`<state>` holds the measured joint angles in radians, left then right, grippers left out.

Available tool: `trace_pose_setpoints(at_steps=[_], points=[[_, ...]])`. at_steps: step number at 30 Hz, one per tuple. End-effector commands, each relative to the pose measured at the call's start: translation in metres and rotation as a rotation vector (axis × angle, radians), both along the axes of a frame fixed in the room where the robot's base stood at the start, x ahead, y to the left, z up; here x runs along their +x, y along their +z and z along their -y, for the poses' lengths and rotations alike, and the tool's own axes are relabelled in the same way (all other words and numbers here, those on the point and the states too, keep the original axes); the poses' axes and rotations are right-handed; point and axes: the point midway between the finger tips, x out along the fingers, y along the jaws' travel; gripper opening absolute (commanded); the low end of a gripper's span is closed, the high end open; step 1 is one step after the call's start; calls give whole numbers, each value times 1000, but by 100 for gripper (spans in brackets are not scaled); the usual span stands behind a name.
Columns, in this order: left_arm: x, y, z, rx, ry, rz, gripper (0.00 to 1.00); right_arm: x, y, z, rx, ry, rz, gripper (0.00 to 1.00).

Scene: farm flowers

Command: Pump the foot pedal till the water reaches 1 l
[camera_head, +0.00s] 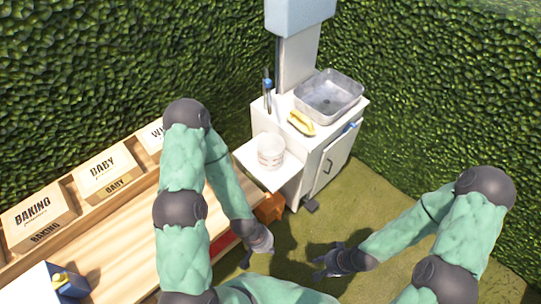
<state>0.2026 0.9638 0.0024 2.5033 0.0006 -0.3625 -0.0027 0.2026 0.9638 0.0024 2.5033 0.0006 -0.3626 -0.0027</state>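A small dark foot pedal (310,205) sits low at the foot of the white sink cabinet (318,170), just above the grass. A whitish round container (271,152) with faint reddish marks stands upright on the cabinet's white side shelf (256,173). I cannot make out a water level in it. A metal basin (328,95) is set in the cabinet top. My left gripper (257,252) hangs empty, fingers apart, left of and nearer than the pedal. My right gripper (330,264) is empty with fingers spread, nearer than the pedal. Neither touches it.
A wooden bench (110,240) with labelled boxes, one reading BABY (107,172), runs along the left. A yellow object (301,123) and a blue-topped bottle (267,88) are on the cabinet. Hedges (440,90) close off the back and right. Grass (375,205) is clear right of the cabinet.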

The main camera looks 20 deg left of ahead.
Motion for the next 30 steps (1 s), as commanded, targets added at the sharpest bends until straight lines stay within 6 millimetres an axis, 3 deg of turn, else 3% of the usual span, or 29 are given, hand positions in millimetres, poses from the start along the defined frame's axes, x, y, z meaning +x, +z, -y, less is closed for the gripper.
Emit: trace_pose_setpoints(at_steps=[27, 30], points=[[0, 0, 0, 0, 0, 0, 0, 0, 0, 0, 0, 0, 0, 40], [0, 0, 0, 0, 0, 0, 0, 0, 0, 0, 0, 0, 0, 15]])
